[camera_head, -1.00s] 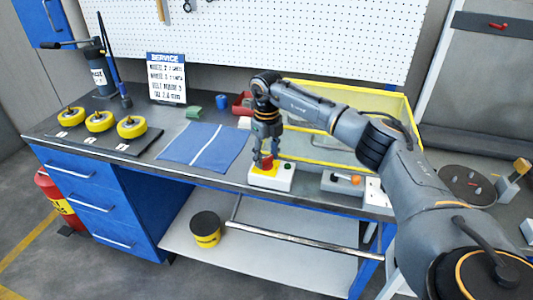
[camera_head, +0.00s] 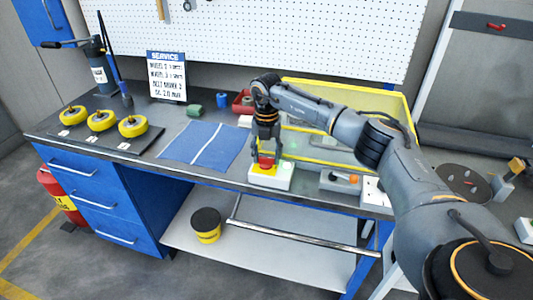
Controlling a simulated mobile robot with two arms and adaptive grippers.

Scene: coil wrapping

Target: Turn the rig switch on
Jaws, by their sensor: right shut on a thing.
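A small white box (camera_head: 273,180) with a yellow top plate stands near the bench's front edge and carries a red knob (camera_head: 266,164). My right gripper (camera_head: 266,158) points straight down over the box, its fingers shut on the red knob and hiding part of it. My left gripper is not in view.
A yellow-framed guard (camera_head: 345,95) stands close behind my right arm. A blue mat (camera_head: 200,145) lies to the left, with several yellow wheels (camera_head: 133,127) beyond. A sign (camera_head: 167,77), a blue cup (camera_head: 222,100) and a red bin (camera_head: 243,101) stand behind.

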